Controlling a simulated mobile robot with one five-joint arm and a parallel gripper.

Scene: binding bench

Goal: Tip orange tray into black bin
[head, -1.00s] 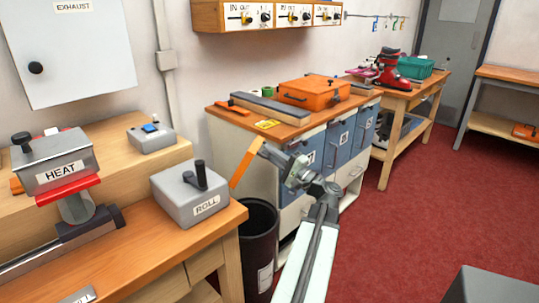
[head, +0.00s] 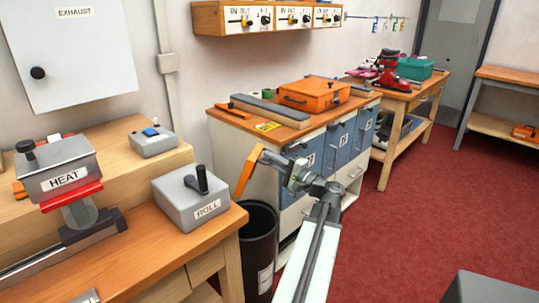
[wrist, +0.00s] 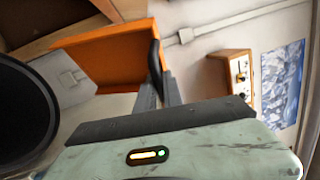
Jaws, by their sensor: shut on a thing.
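The orange tray (head: 247,174) is tilted steeply, with its low end over the mouth of the black bin (head: 260,252). My gripper (head: 263,150) is shut on the tray's upper end. In the wrist view the tray (wrist: 105,58) extends left from my gripper (wrist: 155,85), and the bin's dark round opening (wrist: 22,115) is at the left edge. The tray is above the bin and apart from it. No loose contents show on the visible part of the tray, and the inside of the bin is too dark to read.
The bin stands on the red floor between the wooden bench with the ROLL box (head: 192,198) and a cabinet with blue drawers (head: 338,145). An orange case (head: 315,96) sits on the cabinet top. Open floor (head: 410,220) lies to the right.

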